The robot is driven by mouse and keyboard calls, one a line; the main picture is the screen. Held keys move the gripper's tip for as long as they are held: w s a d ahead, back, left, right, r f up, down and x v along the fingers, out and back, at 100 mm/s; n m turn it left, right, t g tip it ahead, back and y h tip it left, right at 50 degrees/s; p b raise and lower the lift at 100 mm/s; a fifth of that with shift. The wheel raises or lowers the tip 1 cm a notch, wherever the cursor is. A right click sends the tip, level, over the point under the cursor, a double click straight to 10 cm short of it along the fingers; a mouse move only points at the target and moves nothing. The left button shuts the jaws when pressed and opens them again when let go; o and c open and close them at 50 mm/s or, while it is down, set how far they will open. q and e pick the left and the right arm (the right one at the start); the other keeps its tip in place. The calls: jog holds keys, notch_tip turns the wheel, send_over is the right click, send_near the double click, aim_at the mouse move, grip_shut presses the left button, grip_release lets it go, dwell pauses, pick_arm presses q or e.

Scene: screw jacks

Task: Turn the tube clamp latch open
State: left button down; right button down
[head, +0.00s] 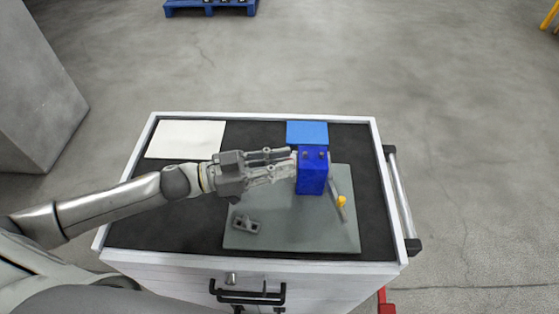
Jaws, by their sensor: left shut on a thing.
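A blue block-like clamp body (312,178) stands on the grey-green mat, with small dark round details on its top. My left gripper (291,164) comes in from the left, with its fingertips at the block's left side. It is shut on a small pale part there, which I take to be the tube clamp latch; the fingers hide most of it. I cannot tell how far the latch is turned. My right gripper is not in view.
The grey-green mat (290,238) lies on the dark cart top. A grey lever with a yellow knob (341,201) is right of the block. A small grey bracket (246,223) lies front left. A white sheet (186,139) and a blue pad (307,132) lie behind.

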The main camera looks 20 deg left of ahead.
pick_arm(q)
jog(key=c, duration=1.3)
grip_release()
jog(key=shift+c, duration=0.2)
jog(key=v, duration=1.2)
